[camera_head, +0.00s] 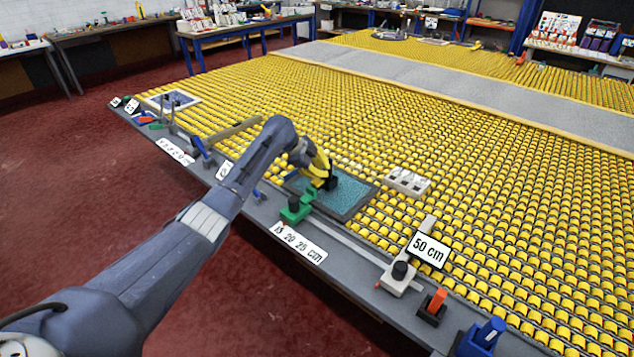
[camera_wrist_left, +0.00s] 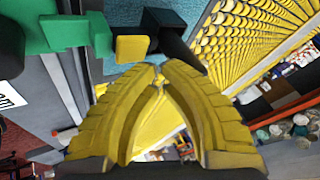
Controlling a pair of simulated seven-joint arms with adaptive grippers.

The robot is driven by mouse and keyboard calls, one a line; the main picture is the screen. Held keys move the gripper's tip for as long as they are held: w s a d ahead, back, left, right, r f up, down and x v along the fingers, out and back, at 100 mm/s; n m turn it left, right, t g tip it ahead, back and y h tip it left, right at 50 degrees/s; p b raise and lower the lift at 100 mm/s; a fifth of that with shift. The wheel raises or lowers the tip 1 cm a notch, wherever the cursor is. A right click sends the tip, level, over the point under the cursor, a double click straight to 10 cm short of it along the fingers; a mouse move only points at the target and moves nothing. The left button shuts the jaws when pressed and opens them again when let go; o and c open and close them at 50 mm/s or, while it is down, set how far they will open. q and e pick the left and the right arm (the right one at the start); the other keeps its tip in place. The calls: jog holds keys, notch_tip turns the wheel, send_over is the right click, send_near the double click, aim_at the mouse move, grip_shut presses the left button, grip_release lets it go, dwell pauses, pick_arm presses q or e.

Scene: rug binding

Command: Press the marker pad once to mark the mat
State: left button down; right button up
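A teal mat (camera_head: 351,191) with a dark border lies at the table's front edge; it also shows at the top of the left wrist view (camera_wrist_left: 187,10). A black block (camera_head: 331,184) sits on the mat just by my left fingertips. In the left wrist view the block (camera_wrist_left: 165,32) has a yellow pad (camera_wrist_left: 132,48) beside it. Which part is the marker pad I cannot tell for sure. My left gripper (camera_head: 324,172) has yellow fingers; in the left wrist view the tips (camera_wrist_left: 159,68) meet with nothing seen between them. My right gripper is not in view.
A green clamp (camera_head: 297,210) with a black knob stands at the mat's left corner. A white block (camera_head: 407,181) lies right of the mat. Yellow rollers (camera_head: 500,190) cover the table beyond.

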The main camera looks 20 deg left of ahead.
pick_arm(q)
jog(key=shift+f, duration=1.4)
dwell(2.8)
jog(key=shift+r, duration=1.25)
jog(key=shift+r, duration=2.5)
jog(key=shift+w, duration=0.1)
